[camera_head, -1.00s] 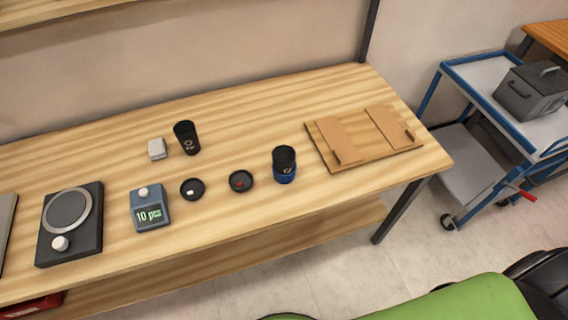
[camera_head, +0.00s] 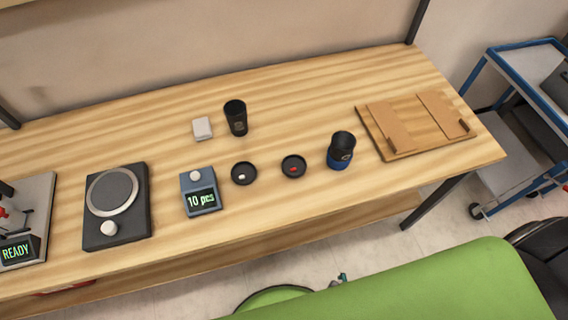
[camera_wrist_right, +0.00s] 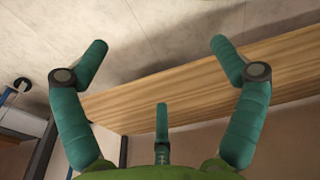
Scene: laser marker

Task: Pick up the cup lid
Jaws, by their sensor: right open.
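Two round black lids lie on the wooden table in the head view. One lid (camera_head: 244,173) has a white mark, and the other lid (camera_head: 293,166) to its right has a red mark. A black cup (camera_head: 236,118) stands behind them. A black cup with a blue lower part (camera_head: 341,151) stands right of the red-marked lid. My right gripper (camera_wrist_right: 160,48) is open and empty in the right wrist view, with the table edge beyond its fingers and no lid in that view. My left gripper is not in view.
A counter reading "10 pcs" (camera_head: 200,192), a dark round-plate device (camera_head: 115,205) and a "READY" machine (camera_head: 25,225) stand left. A small white block (camera_head: 202,128) is behind. A wooden board (camera_head: 418,124) lies right. A blue-framed cart (camera_head: 525,150) stands beyond the table.

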